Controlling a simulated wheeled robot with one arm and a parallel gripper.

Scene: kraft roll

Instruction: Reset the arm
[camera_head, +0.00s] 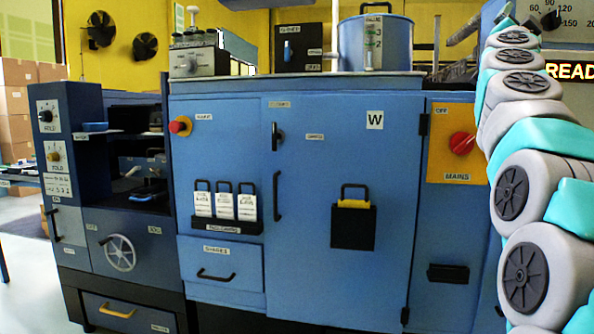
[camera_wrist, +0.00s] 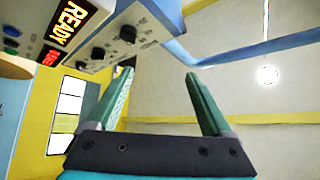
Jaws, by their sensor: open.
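My arm (camera_head: 525,150) stands raised along the right edge of the head view, in grey and teal segments. Its gripper end is out of that picture. In the wrist view my gripper (camera_wrist: 160,88) shows two green fingers spread apart with nothing between them. Past the fingers are a pale wall and a yellow band. A panel with a lit READY display (camera_wrist: 70,20) and dark knobs is at the upper left of the wrist view, apart from the fingers.
A large blue machine (camera_head: 330,130) fills the middle of the head view. It carries a red knob (camera_head: 461,142) on a yellow MAINS panel, a handwheel (camera_head: 120,252) and a blue tank (camera_head: 400,40). Cardboard boxes (camera_head: 15,105) stand at the far left, with open floor (camera_head: 25,270) below.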

